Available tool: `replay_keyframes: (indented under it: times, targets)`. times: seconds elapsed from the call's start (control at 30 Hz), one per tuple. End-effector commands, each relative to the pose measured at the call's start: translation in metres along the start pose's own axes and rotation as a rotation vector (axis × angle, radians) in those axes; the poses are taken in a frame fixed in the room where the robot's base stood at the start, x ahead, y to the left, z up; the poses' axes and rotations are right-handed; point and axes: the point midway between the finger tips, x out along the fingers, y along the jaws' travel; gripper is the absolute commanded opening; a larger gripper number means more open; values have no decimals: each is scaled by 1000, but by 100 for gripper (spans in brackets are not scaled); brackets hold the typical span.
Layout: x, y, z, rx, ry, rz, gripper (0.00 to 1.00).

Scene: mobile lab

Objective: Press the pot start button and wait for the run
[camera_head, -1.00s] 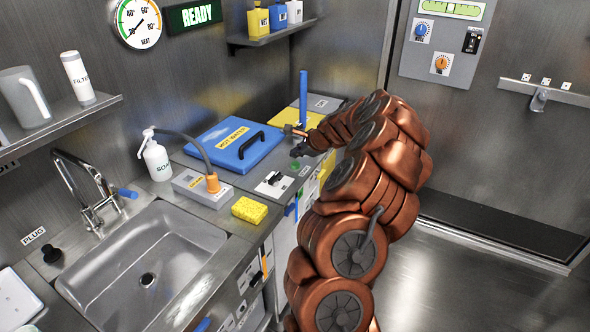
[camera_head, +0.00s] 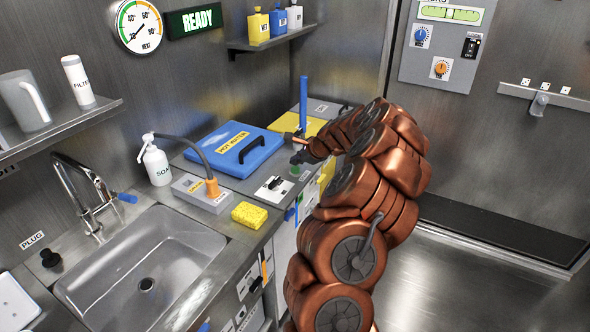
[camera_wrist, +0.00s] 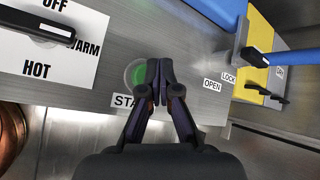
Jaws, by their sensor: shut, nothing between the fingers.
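The green start button (camera_wrist: 136,74) is set in the grey counter, beside a partly covered label reading "STA" (camera_wrist: 124,101) in the wrist view. My gripper (camera_wrist: 159,66) is shut and empty, with its fingertips over the right part of the button; whether they touch it I cannot tell. In the head view my gripper (camera_head: 297,158) is low over the counter, and the button (camera_head: 294,170) shows just below it. The pot has a blue lid marked "HOT WATER" (camera_head: 222,146). A wall sign (camera_head: 195,20) reads "READY".
The OFF/WARM/HOT switch (camera_head: 273,187) lies to the left of the button. A blue upright lever (camera_head: 303,105) and a yellow panel (camera_head: 309,127) stand behind my gripper. A yellow sponge (camera_head: 249,215) and a sink (camera_head: 150,268) are nearer. The floor at right is clear.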

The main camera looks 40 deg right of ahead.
Motion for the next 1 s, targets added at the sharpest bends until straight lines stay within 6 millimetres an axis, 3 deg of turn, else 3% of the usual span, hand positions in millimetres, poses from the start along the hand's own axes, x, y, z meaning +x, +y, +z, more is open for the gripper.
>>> replay_keyframes:
  times: [1.0]
  targets:
    - [6, 4, -4, -1, 1, 0, 0]
